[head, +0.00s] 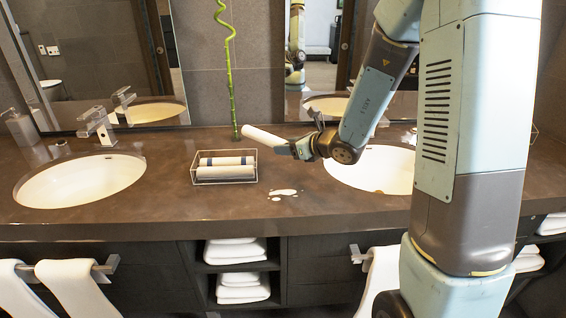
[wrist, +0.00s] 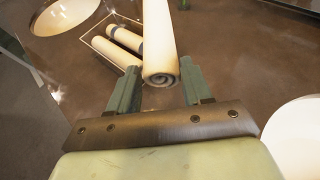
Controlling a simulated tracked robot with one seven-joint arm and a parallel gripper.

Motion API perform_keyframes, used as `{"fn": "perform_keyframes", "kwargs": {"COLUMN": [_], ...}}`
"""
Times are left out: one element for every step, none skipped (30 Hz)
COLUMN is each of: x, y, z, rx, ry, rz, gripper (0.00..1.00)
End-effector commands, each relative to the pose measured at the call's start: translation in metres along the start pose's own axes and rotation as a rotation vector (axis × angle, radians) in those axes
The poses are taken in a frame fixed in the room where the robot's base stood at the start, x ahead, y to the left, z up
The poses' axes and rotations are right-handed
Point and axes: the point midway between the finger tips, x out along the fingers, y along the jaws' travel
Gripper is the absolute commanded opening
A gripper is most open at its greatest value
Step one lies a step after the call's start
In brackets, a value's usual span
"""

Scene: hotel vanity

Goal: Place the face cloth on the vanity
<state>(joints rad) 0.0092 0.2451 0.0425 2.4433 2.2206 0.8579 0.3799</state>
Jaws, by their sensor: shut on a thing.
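A rolled white face cloth (head: 264,138) is held in my gripper (head: 296,150) above the vanity (head: 150,203), to the upper right of the clear tray. In the wrist view the same roll (wrist: 161,45) shows its spiral end between the two fingers of my gripper (wrist: 158,85). The gripper is shut on the roll near that end, and the rest extends away from me. The roll is raised off the brown counter, which also fills much of the wrist view (wrist: 225,65).
A clear tray (head: 194,178) holds rolled cloths with dark bands. Basins sit left (head: 80,181) and right (head: 375,170). A bamboo stalk (head: 230,85) rises behind the tray. Bare counter lies left of the tray.

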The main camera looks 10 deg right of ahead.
Motion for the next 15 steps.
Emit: {"fn": "perform_keyframes", "kwargs": {"x": [0.007, 0.011, 0.017, 0.020, 0.024, 0.028, 0.032, 0.035, 0.039, 0.043, 0.046, 0.050, 0.053, 0.056, 0.059], "y": [-0.007, -0.011, -0.016, -0.020, -0.024, -0.026, -0.028, -0.031, -0.034, -0.036, -0.038, -0.042, -0.044, -0.046, -0.048], "z": [-0.003, -0.003, -0.005, -0.005, -0.006, -0.011, -0.014, -0.017, -0.020, -0.023, -0.026, -0.029, -0.031, -0.033, -0.036], "rx": [0.002, 0.001, 0.002, 0.001, 0.001, 0.002, 0.002, 0.002, 0.002, 0.002, 0.001, 0.001, 0.001, 0.001, 0.002], "ry": [0.002, 0.001, 0.002, 0.001, 0.002, 0.003, 0.003, 0.003, 0.003, 0.003, 0.003, 0.002, 0.002, 0.002, 0.002], "rz": [0.000, 0.000, 0.000, 0.000, 0.000, 0.001, 0.001, 0.001, 0.001, 0.002, 0.002, 0.002, 0.002, 0.002, 0.002], "gripper": [0.15, 0.15, 0.15, 0.15, 0.15, 0.15, 0.15, 0.15, 0.15, 0.15, 0.15, 0.15, 0.15, 0.15, 0.15]}}
